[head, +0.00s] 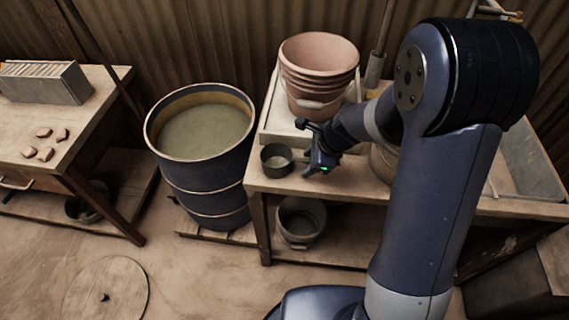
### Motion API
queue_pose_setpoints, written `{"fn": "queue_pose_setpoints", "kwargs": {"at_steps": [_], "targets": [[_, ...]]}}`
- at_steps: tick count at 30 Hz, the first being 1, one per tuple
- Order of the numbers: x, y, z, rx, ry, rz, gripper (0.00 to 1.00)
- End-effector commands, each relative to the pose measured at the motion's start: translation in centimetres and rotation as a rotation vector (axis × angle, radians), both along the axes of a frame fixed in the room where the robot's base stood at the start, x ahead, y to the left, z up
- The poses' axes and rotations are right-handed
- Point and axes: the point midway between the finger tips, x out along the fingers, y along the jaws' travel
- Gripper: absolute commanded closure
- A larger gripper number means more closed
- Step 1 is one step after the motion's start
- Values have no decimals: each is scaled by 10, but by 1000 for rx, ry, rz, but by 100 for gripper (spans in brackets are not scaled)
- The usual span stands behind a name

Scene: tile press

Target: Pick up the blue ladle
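My gripper (309,148) is over the left end of the workbench, just right of a small dark round cup (277,160). The cup has a pale greenish inside and stands near the bench's front left corner. I cannot tell whether this cup is the bowl of the blue ladle or a separate pot. No clearly blue ladle or handle shows. The gripper's fingers are small and dark here, and I cannot tell whether anything is between them.
A large dark drum (205,190) of murky liquid stands left of the workbench (340,196). Stacked pink buckets (320,70) stand behind my gripper. A grey pot (300,222) sits on the lower shelf. A table (60,115) with clay pieces (38,152) is at left.

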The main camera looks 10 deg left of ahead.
Motion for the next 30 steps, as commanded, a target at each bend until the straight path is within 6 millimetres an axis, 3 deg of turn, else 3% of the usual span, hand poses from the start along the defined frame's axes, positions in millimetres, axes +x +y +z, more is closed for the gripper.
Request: {"fn": "queue_pose_setpoints", "kwargs": {"at_steps": [16, 30], "targets": [[0, 0, 0, 0, 0, 0, 100], [0, 0, 3, 1, -1, 0, 100]]}}
